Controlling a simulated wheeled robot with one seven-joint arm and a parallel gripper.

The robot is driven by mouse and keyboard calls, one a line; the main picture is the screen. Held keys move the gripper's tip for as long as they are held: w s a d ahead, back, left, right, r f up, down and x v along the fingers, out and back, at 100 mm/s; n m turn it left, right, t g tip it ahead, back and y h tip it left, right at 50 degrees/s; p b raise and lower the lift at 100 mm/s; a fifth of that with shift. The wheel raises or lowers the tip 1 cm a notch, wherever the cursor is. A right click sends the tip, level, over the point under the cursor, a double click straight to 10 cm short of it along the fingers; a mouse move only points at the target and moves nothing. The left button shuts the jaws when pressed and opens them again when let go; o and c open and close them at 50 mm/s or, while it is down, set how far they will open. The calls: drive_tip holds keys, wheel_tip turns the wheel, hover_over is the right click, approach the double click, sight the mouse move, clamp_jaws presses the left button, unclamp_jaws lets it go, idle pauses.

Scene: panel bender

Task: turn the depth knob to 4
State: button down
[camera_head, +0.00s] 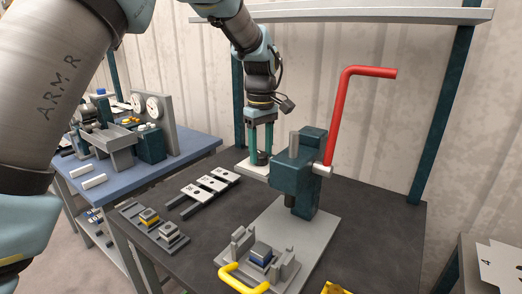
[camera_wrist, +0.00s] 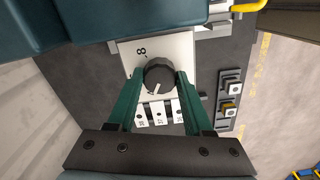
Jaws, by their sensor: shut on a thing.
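The depth knob (camera_wrist: 159,72) is round and dark, on a white dial plate (camera_wrist: 185,47). In the wrist view its pale pointer line is toward the lower side of the picture, slightly left. An 8 shows at the plate's upper left; I cannot see a 4 on the dial. My gripper (camera_wrist: 158,78) has its green fingers on both sides of the knob, shut on it. In the head view my gripper (camera_head: 261,152) points down over the knob (camera_head: 262,158) and the white plate (camera_head: 247,167), at the back of the dark table.
The teal bender post (camera_head: 297,185) with its red lever (camera_head: 341,115) stands just right of my gripper. White numbered tags (camera_head: 211,182) lie to the left in front of the dial. A yellow handle (camera_head: 243,279) is at the front. A blue table (camera_head: 190,147) stands left.

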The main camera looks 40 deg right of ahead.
sight(261, 154)
drive_tip(key=shift+r, duration=0.1)
idle(0.3)
drive_tip(key=shift+c, duration=1.5)
unclamp_jaws()
wheel_tip(261, 154, up, 11)
drive_tip(key=b, duration=0.3)
